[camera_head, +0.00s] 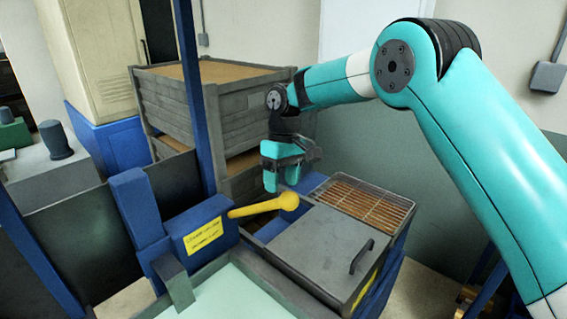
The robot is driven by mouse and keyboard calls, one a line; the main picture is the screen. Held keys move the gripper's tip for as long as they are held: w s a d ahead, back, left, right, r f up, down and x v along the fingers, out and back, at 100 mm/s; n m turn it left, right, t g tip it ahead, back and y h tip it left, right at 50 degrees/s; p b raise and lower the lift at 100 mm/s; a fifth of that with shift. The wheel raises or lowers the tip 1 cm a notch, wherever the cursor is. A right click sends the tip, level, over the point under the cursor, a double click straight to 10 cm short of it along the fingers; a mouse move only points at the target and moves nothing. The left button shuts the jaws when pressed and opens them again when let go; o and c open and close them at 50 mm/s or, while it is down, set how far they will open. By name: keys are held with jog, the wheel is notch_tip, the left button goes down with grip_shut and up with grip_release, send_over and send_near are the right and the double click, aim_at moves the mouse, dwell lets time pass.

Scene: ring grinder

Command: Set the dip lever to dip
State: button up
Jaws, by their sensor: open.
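The dip lever (262,206) is a yellow rod with a round knob at its right end. It comes out of a blue housing (196,228) with a yellow label and points right, tilted slightly up. My gripper (281,182) hangs just above and behind the knob, pointing down, with teal fingers. It is open and holds nothing. Whether a finger touches the knob cannot be told from this view. The label's writing is too small to read.
A grey tank with a lid and black handle (362,256) and an orange-brown grate (360,199) stands right of the lever. A pale green basin (232,296) lies in front. A blue post (197,95) and stacked grey crates (172,105) stand behind.

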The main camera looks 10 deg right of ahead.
jog(key=p+v, duration=0.3)
jog(key=v, duration=0.4)
jog(key=shift+p, duration=0.3)
jog(key=shift+r, duration=0.1)
jog(key=s+t+y+b, duration=0.15)
jog(key=s+b, duration=0.65)
jog(key=s, duration=0.8)
jog(key=s+d+f+b, duration=0.1)
jog(key=s+f+b, duration=0.1)
jog(key=s, duration=0.4)
jog(key=s+d+f+y+b, duration=0.1)
jog(key=s+d+f+b, duration=0.1)
jog(key=s, duration=0.4)
jog(key=s+d+f+b, duration=0.1)
jog(key=s+f+b, duration=0.1)
jog(key=s+f, duration=0.2)
jog(key=s+t, duration=0.1)
jog(key=s, duration=0.2)
jog(key=shift+d+f+y, duration=0.3)
jog(key=shift+f+y, duration=0.05)
jog(key=shift+c, duration=0.4)
